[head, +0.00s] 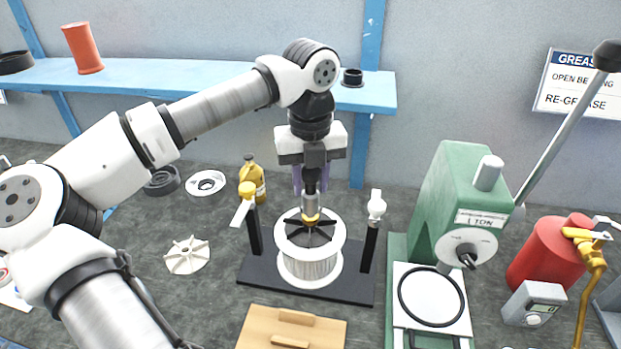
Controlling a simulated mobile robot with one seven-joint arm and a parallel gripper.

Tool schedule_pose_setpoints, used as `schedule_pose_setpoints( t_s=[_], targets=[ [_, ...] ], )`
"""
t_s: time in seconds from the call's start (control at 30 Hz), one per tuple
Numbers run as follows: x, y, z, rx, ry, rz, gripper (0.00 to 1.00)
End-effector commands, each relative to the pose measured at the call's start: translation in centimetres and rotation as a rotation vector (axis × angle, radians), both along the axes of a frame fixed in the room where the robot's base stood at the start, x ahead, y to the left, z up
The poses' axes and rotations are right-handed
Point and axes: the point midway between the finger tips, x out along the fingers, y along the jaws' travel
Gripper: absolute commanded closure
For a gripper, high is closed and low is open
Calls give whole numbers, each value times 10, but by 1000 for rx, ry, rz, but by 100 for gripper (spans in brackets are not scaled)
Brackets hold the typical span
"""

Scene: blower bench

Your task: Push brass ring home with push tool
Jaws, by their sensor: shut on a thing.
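My gripper (311,182) points straight down over the middle of the bench and is shut on a dark, upright push tool (310,203). The brass ring (311,217) shows as a thin gold band at the tool's lower end, over the centre of a black-spoked wheel. The wheel sits inside a white ribbed round housing (310,268) on a black base plate (260,276). The tool appears to touch the ring, but I cannot tell how deep the ring sits. The shaft under the ring is hidden.
A green press (462,210) stands at right. A white impeller (187,255) and wooden board (291,330) lie nearby. A blue shelf (210,78) runs behind.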

Motion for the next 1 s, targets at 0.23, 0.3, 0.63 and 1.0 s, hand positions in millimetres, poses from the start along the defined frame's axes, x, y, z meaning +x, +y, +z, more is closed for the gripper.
schedule_pose_setpoints(
  t_s=[0.23,0.3,0.63,1.0],
  targets=[
    [0,0,-4,0,0,0,93],
    [0,0,-4,0,0,0,93],
    [0,0,-8,0,0,0,93],
    [0,0,-12,0,0,0,93]
  ],
)
